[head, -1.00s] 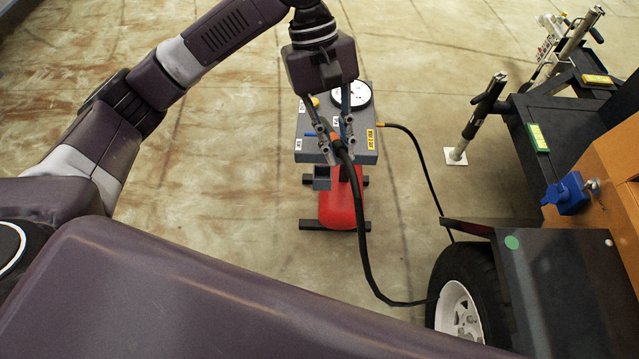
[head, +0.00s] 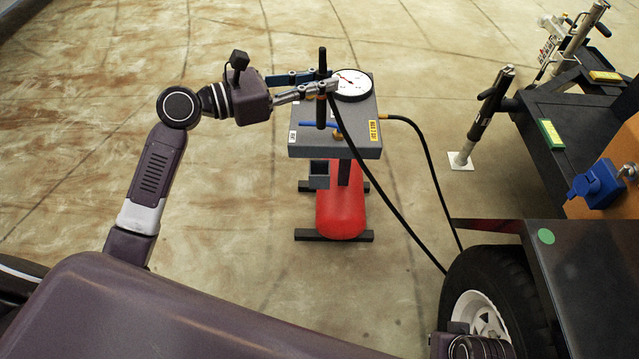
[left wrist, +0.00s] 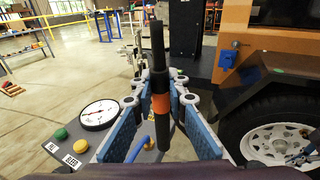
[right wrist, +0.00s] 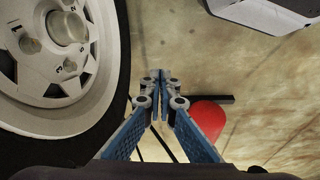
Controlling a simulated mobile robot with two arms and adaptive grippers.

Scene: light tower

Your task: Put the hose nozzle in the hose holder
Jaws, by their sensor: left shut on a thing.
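The hose nozzle (head: 321,60) is a black rod with an orange band, held upright over the grey box of the compressor stand (head: 360,138). My left gripper (head: 325,87) reaches in from the left and is shut on it around the band. In the left wrist view the nozzle (left wrist: 158,65) stands upright between the fingers. The hose holder looks to be the small grey square cup (head: 319,174) on the stand's front, below and apart from the nozzle. My right gripper (right wrist: 158,78) shows in the right wrist view, fingertips together and empty, beside a wheel.
A round gauge (head: 352,85) and a blue lever (head: 318,124) sit on the box. A red tank (head: 341,212) is below. The black hose (head: 385,205) runs down right toward the trailer tyre (head: 500,275). The floor left of the stand is clear.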

